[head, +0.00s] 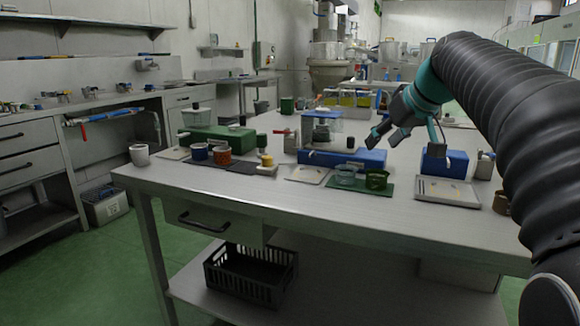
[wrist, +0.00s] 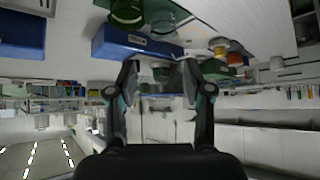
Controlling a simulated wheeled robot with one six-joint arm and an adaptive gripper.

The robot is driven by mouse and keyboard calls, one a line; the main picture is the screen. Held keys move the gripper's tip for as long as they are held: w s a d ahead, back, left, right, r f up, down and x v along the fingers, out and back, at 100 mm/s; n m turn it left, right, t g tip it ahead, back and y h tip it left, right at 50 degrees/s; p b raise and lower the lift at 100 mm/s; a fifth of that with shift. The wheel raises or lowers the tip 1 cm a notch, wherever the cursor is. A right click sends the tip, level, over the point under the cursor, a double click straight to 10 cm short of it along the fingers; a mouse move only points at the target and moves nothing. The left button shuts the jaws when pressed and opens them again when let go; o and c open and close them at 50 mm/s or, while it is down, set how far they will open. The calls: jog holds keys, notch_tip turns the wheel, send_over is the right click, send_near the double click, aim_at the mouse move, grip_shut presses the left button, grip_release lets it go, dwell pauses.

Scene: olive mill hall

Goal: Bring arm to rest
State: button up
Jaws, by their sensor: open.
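My gripper (head: 384,137) is open and empty in the head view, held in the air above the right part of the table (head: 225,189), over the back of a long blue block. My dark, ribbed arm reaches in from the right edge. In the wrist view, the two fingers of my gripper (wrist: 160,75) are spread with nothing between them. That view is upside down, with the table's things at its top.
The long blue block (head: 342,158), a green mat (head: 345,189) with glass and green dishes, and a smaller blue block (head: 444,164) stand near the gripper. A black crate (head: 251,274) is on the lower shelf.

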jog(key=s+a+f+m+g+h, duration=0.1)
jog(key=s+a+f+m, duration=0.1)
jog(key=s+f, duration=1)
jog(key=s+a+f+m+g+h, duration=0.1)
jog(key=s+a+f+h, duration=0.1)
jog(key=s+f, duration=1.1)
jog(key=s, duration=0.5)
jog(key=shift+m+p, duration=0.4)
